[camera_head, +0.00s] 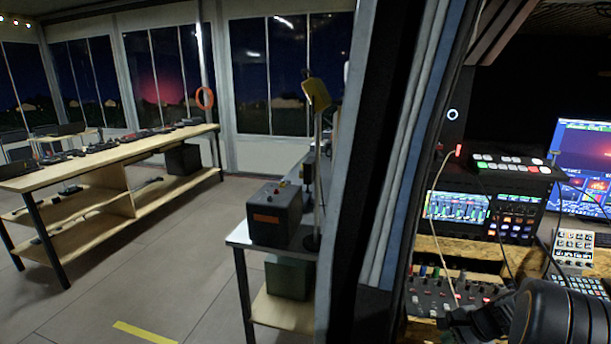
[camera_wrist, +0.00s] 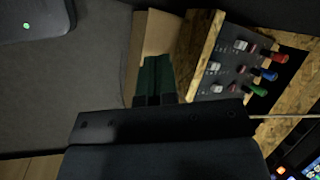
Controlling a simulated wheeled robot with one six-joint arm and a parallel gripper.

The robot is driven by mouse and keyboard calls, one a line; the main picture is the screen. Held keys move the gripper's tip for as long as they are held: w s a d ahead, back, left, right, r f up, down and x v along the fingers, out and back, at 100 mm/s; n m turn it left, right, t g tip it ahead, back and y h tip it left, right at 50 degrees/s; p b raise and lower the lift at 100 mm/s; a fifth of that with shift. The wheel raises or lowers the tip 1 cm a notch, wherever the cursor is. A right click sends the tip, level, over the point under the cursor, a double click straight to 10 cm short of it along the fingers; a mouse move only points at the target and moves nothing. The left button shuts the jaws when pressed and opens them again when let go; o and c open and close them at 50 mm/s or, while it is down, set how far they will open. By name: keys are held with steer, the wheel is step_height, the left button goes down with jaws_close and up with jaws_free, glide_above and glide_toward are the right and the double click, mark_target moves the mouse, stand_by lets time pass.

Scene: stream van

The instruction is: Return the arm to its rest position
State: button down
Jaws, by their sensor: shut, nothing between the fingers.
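My arm shows at the lower right of the head view, a dark rounded link with my gripper (camera_head: 458,322) in front of it, small and dark, beside the fader panel (camera_head: 432,300). In the wrist view my gripper (camera_wrist: 157,62) points up the picture, its two dark green fingers together and nothing between them. The fader panel (camera_wrist: 241,66), with white, red, blue and green knobs, is to the right of the fingers, apart from them in the picture. A wide dark part of my own wrist covers the lower part of that view.
A wooden desk (camera_head: 483,266) carries a video mixer (camera_head: 482,212), a button panel (camera_head: 517,164), a keypad unit (camera_head: 573,247) and cables. A monitor (camera_head: 586,150) stands at right. A van door pillar (camera_head: 372,150) divides this from a room with a long workbench (camera_head: 165,141) and open floor.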

steer(key=s+a+r+n+h+p, duration=0.1)
steer(key=s+a+r+n+h, duration=0.1)
steer(key=s+a+r+n, duration=0.5)
steer(key=s+a+r+n+h+p, duration=0.1)
steer(key=s+a+r+n+h, duration=0.1)
steer(key=s+a+r+n, duration=0.5)
steer(key=a+n, duration=0.1)
steer(key=a, duration=0.4)
steer(key=shift+a, duration=0.3)
